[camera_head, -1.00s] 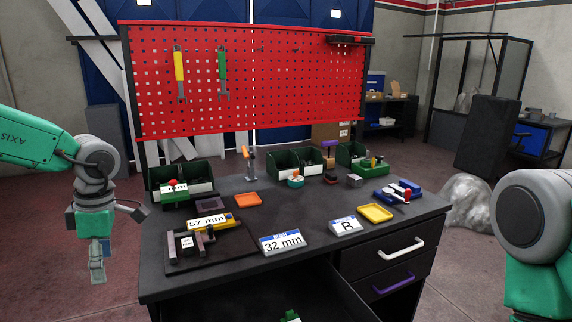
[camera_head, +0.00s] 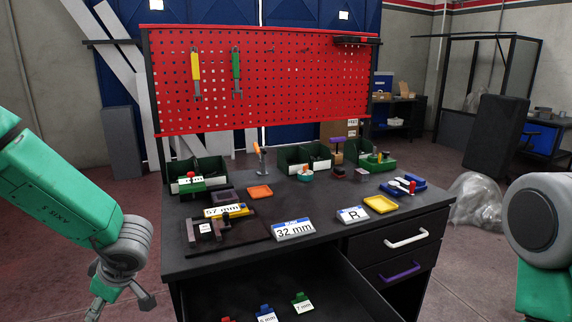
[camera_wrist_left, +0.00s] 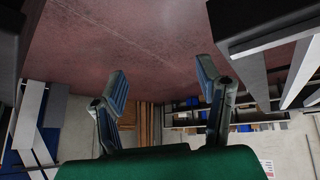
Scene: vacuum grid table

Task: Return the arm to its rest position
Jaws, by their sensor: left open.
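My left arm comes in from the left in the head view. Its gripper (camera_head: 116,300) hangs low beside the table's left edge, partly cut off by the picture's bottom. In the left wrist view the two fingers (camera_wrist_left: 166,92) stand wide apart with nothing between them. That view faces away from the tabletop, with reddish floor and a wall behind the fingers. My right arm shows only as a rounded green and grey link at the right edge of the head view; its gripper is out of frame.
The dark table (camera_head: 330,255) carries a 32 mm sign (camera_head: 294,230), an R sign (camera_head: 353,214), a yellow tray (camera_head: 381,204), an orange tray (camera_head: 260,191) and green bins. An open drawer (camera_head: 340,295) juts out in front. A red pegboard (camera_head: 290,85) stands behind.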

